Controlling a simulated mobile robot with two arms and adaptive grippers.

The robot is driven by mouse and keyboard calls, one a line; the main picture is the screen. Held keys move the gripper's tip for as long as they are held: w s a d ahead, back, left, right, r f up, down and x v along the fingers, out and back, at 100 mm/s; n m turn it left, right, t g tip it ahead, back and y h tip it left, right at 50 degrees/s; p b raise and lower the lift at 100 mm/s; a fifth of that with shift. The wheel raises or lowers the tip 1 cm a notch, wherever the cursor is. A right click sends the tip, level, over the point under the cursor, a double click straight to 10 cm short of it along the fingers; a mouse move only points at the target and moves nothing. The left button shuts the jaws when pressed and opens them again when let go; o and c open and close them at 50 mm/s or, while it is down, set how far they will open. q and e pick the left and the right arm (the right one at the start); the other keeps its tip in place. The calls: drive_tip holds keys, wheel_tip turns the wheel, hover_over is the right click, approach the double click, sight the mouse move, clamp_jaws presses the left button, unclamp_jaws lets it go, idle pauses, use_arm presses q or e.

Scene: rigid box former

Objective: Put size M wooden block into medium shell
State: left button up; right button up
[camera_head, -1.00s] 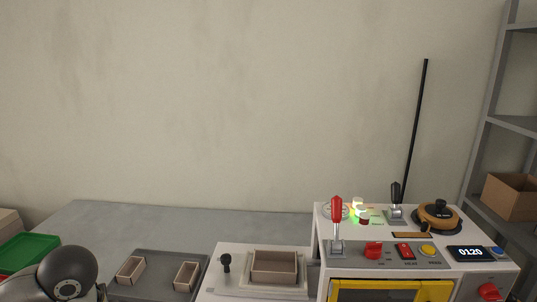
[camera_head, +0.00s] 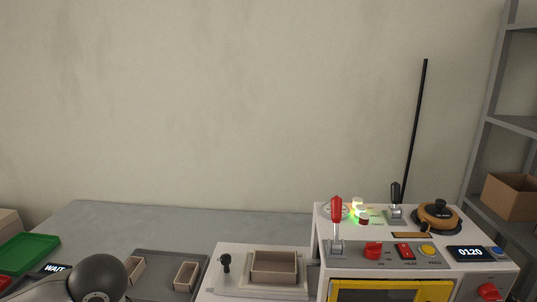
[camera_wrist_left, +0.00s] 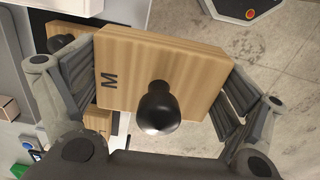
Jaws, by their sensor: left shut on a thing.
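The size M wooden block (camera_wrist_left: 190,62) is a light wood slab with a dark M and a black knob. In the left wrist view my left gripper (camera_wrist_left: 160,85) is shut on it, with a finger at each side. The block is not seen in the head view, where only a rounded part of my left arm shows at the lower left. One open shell (camera_head: 274,268) sits in the white fixture. Two smaller shells, one on the right (camera_head: 187,275) and one partly covered by my arm (camera_head: 135,268), stand on a grey tray. No label shows which is medium. My right gripper is out of view.
A machine with a red lever (camera_head: 337,222), buttons and a yellow-framed front (camera_head: 385,290) stands right of the fixture. A green tray (camera_head: 30,250) and a WAIT sign (camera_head: 55,268) are at the left. Other wooden blocks (camera_wrist_left: 97,121) show below the held block.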

use_arm(q)
drive_tip(key=m, duration=0.2)
drive_tip(key=d+m, duration=0.1)
drive_tip(key=m, duration=0.2)
drive_tip(key=shift+s+d+f+m, duration=0.1)
drive_tip(key=shift+m, duration=0.2)
drive_tip(key=m, duration=0.3)
drive_tip(key=shift+d, duration=0.3)
drive_tip(key=m, duration=0.2)
drive_tip(key=d+m, duration=0.1)
drive_tip(key=m, duration=0.2)
drive_tip(key=shift+s+f, duration=0.15)
drive_tip(key=shift+s, duration=0.05)
drive_tip(key=m, duration=0.3)
drive_tip(key=shift+s+d+m, duration=0.1)
drive_tip(key=shift+d+m, duration=0.15)
drive_tip(key=shift+m, duration=0.15)
